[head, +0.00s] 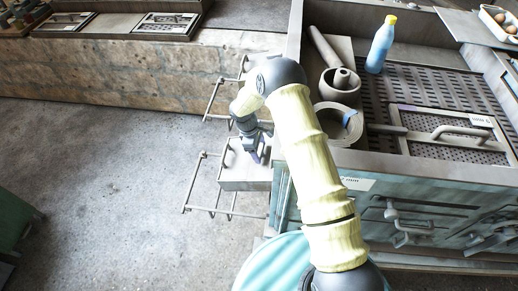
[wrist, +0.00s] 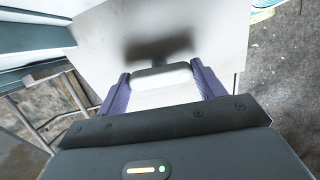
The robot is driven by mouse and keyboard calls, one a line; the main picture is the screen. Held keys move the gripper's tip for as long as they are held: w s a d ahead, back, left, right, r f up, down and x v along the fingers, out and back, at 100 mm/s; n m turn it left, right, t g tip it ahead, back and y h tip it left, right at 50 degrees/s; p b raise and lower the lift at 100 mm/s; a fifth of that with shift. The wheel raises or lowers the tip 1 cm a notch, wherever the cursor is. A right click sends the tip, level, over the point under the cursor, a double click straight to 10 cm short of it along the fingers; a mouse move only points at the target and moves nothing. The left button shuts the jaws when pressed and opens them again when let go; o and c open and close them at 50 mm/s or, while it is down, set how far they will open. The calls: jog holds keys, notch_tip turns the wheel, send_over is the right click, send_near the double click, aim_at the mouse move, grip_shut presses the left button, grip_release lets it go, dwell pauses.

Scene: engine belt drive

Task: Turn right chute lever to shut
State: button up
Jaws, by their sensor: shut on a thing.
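My gripper (head: 258,150) reaches down beside the left side of the teal cabinet, at a pale box (head: 240,178) on that side. In the wrist view its two purple fingers (wrist: 162,72) are shut on a pale, rounded lever handle (wrist: 162,78), which lies between them in front of a pale flat panel (wrist: 215,35). I take this handle for the right chute lever. A dark blurred shadow lies on the panel just beyond it. The lever's pivot and its exact angle are hidden. In the head view the gripper and arm cover the lever.
Thin metal rails (head: 203,185) stick out left of the box. A stone ledge (head: 120,75) runs along the back. A blue bottle (head: 380,48), a grey pot (head: 340,86) and a coiled belt (head: 338,124) stand on the cabinet top.

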jog(key=shift+w+n, duration=0.1)
jog(key=shift+n, duration=0.4)
jog(key=o, duration=1)
jog(key=shift+r, duration=0.1)
jog(key=b+v, duration=0.2)
jog(key=v, duration=1.5)
jog(key=shift+r, duration=0.15)
